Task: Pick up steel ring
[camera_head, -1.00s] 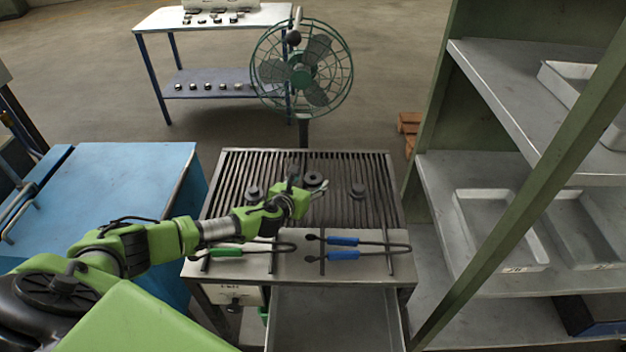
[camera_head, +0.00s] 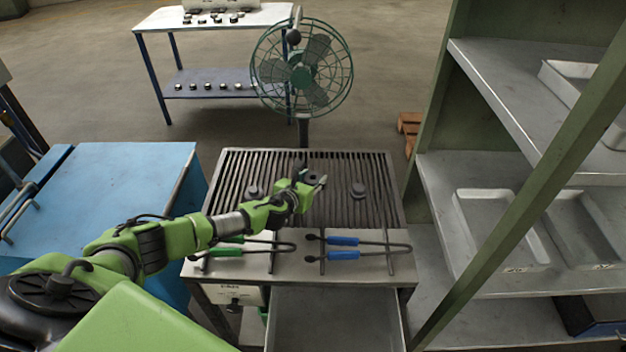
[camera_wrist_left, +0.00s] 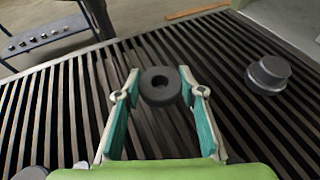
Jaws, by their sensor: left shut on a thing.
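The steel ring (camera_wrist_left: 160,97) is dark grey with a round hole. In the left wrist view it sits between the fingertips of my left gripper (camera_wrist_left: 159,86), which is shut on it. In the head view the ring (camera_head: 313,176) shows partly behind the gripper, over the slatted grill table (camera_head: 375,205). I cannot tell whether it touches the slats or is just above them. My right gripper is not in view.
Stepped round pieces stand on the slats, one right (camera_head: 358,189) and one left (camera_head: 255,191). Blue-handled tongs (camera_head: 343,241) and green-handled tongs (camera_head: 229,251) lie in front. A fan (camera_head: 303,70) stands behind; a shelf rack (camera_head: 480,190) is at right.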

